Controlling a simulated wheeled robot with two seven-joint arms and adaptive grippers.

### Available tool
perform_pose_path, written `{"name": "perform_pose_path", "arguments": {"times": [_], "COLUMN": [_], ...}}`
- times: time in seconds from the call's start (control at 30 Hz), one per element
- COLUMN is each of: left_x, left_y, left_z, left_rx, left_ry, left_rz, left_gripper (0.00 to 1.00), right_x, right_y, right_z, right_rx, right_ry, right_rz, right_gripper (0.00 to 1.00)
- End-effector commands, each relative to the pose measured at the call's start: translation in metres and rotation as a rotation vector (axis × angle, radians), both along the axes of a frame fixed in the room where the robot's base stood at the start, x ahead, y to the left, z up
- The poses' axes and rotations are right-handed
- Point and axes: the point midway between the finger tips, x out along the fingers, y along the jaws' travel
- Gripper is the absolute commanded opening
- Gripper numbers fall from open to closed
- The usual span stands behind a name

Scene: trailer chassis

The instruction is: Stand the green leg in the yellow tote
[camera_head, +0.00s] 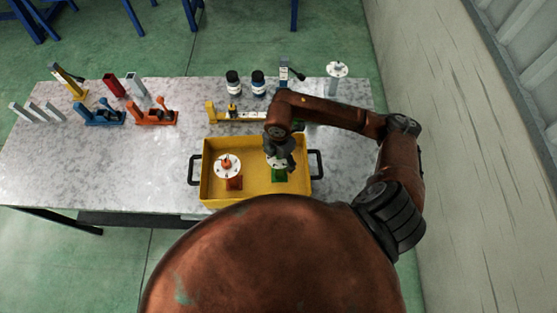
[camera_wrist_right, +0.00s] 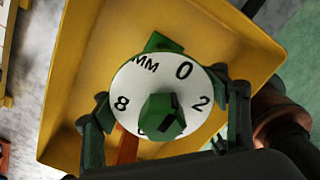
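The green leg (camera_head: 279,175) is in the right half of the yellow tote (camera_head: 210,186), its green foot low over or on the tote floor; I cannot tell if it touches. It looks upright. In the right wrist view its white dial (camera_wrist_right: 140,80) faces me, marked with numbers, with a green knob (camera_wrist_right: 164,118) on top. My right gripper (camera_head: 279,158) is over the leg. Its two fingers (camera_wrist_right: 161,88) straddle the dial, very close to its rim on both sides; whether they press on it is unclear. My left gripper is out of view.
An orange leg with a white dial (camera_head: 227,166) stands in the tote's left half. Behind are a yellow part (camera_head: 238,117), two dark-capped bottles (camera_head: 233,84) and another white-disc leg (camera_head: 336,70). Blue and orange fixtures (camera_head: 155,113) sit left. The table (camera_head: 90,170) is bare left of the tote.

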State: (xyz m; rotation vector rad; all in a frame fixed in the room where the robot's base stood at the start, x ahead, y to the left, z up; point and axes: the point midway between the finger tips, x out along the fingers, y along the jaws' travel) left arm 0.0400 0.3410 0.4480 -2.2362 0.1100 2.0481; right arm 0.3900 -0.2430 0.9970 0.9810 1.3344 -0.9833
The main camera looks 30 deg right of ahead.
Motion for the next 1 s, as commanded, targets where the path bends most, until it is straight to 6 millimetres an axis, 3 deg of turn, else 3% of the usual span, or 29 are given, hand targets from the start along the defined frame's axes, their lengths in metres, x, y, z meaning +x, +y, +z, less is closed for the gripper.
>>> {"name": "perform_pose_path", "arguments": {"times": [0.2, 0.3, 0.67, 0.77, 1.0], "left_x": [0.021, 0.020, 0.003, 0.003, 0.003], "left_y": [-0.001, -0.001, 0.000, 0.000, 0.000], "left_z": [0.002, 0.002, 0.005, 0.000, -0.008], "left_rx": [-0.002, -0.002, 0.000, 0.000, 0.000], "left_ry": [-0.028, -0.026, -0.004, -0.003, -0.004], "left_rz": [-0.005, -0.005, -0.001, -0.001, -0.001], "left_gripper": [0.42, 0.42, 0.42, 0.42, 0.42], "right_x": [0.000, 0.000, 0.000, 0.001, 0.002], "right_y": [0.000, 0.000, 0.000, 0.000, 0.000], "right_z": [0.001, 0.001, 0.006, 0.017, 0.067], "right_rx": [0.000, 0.000, 0.000, 0.000, 0.000], "right_ry": [-0.001, -0.001, -0.001, -0.004, -0.006], "right_rz": [0.000, 0.000, 0.000, 0.000, 0.001], "right_gripper": [0.77, 0.82, 0.82, 0.82, 0.82]}}
